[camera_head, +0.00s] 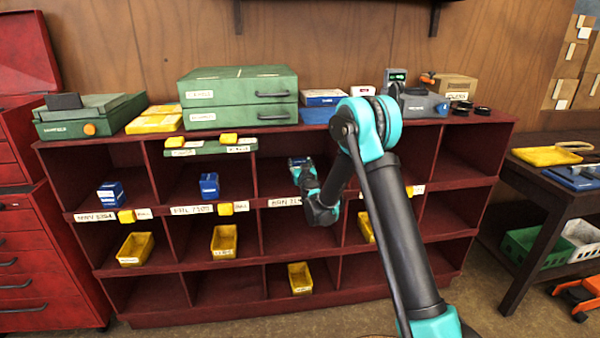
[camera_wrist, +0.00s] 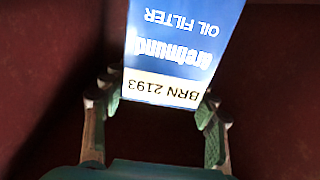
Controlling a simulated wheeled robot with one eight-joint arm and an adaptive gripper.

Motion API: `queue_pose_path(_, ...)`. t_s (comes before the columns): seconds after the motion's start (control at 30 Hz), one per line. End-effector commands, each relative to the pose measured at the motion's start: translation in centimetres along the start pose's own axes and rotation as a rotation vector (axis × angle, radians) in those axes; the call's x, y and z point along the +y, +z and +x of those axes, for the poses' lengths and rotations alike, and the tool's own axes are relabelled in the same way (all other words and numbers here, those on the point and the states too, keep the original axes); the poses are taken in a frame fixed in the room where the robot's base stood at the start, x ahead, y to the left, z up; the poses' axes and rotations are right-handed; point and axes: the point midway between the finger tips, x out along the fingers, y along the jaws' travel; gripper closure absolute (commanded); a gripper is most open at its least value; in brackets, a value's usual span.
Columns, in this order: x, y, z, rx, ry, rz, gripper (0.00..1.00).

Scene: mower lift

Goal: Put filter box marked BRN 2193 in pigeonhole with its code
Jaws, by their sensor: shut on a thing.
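The blue and white filter box (camera_wrist: 185,40) fills the top middle of the wrist view, its BRN 2193 label upside down. My gripper (camera_wrist: 160,98) is shut on it, with one finger at each side of its label end. In the head view my gripper (camera_head: 303,172) and the small blue box (camera_head: 297,161) are at the top-row middle pigeonhole (camera_head: 272,180). The label (camera_head: 286,202) under that pigeonhole starts with BRN; my arm hides part of it. I cannot tell whether the box touches the pigeonhole floor.
Blue boxes stand in the two pigeonholes to the left, one (camera_head: 111,194) at far left and one (camera_head: 209,186) beside it. Yellow bins (camera_head: 224,242) sit in lower pigeonholes. Green cases (camera_head: 238,98) and tools lie on the shelf top. A red cabinet (camera_head: 40,250) stands left.

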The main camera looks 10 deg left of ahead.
Motion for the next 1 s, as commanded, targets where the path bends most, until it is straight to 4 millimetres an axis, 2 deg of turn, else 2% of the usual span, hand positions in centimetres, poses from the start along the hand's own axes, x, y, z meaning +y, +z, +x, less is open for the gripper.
queue_pose_path(0.27, 0.0, 3.5, 0.0, 0.0, 0.0, 0.0, 0.88)
queue_pose_path(0.63, 0.0, 4.0, 0.0, 0.0, 0.0, 0.0, 0.88)
queue_pose_path(0.67, 0.0, 3.9, 0.0, 0.0, 0.0, 0.0, 0.39)
queue_pose_path(0.8, 0.0, 3.9, 0.0, 0.0, 0.0, 0.0, 0.21)
queue_pose_path(1.0, 0.0, 3.9, 0.0, 0.0, 0.0, 0.0, 0.21)
